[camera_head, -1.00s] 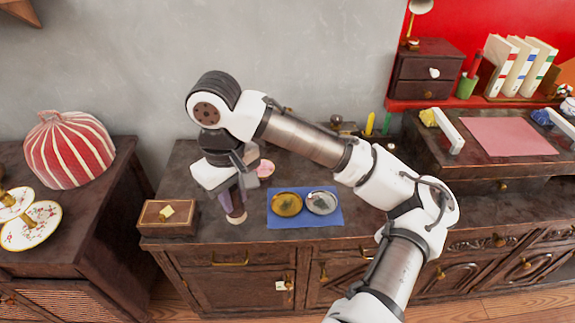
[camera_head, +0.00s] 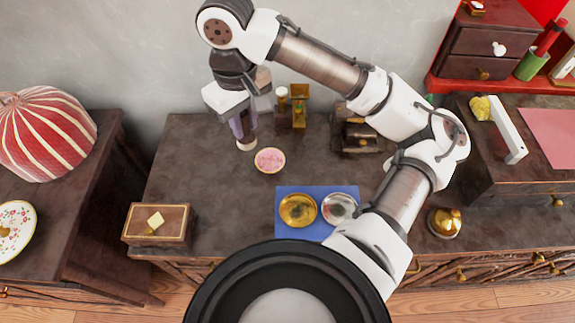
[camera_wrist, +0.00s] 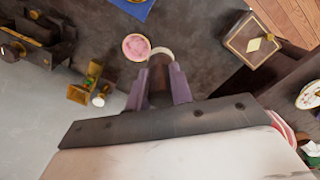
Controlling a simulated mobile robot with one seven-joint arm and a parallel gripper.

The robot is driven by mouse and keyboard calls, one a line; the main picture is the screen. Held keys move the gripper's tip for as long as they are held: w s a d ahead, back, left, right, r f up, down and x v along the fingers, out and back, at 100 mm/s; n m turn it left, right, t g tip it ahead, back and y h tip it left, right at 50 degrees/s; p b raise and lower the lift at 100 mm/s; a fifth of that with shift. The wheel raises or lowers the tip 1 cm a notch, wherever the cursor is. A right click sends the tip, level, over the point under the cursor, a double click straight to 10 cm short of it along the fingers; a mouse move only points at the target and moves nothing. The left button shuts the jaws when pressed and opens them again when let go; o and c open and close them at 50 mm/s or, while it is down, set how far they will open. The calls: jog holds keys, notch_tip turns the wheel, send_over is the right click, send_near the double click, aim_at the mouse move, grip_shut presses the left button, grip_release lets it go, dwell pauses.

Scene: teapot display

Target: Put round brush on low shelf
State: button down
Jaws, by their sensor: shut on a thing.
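The round brush (camera_head: 246,143) has a pale round end and a dark body. It hangs roughly upright, pale end down, in my gripper (camera_head: 242,126). In the wrist view the brush (camera_wrist: 160,54) shows between the two purple fingers of my gripper (camera_wrist: 162,88), which are shut on it.
A brass device (camera_head: 298,108) stands close right of my gripper, with a dark machine (camera_head: 355,132) farther right. A blue mat (camera_head: 290,233) bears two round dishes. A wooden box (camera_head: 157,224) is at the front left.

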aim_at(248, 145)
notch_tip(248, 145, down, 19)
jog(key=shift+s+f+b, duration=0.1)
jog(key=shift+f+b, duration=0.05)
jog(key=shift+b, duration=0.5)
jog(key=shift+f, duration=0.15)
jog(key=c, duration=1.2)
grip_release()
jog(key=shift+c, duration=0.2)
notch_tip(248, 145, up, 12)
jog(key=shift+r+p, duration=0.2)
jog(key=shift+p, duration=0.15)
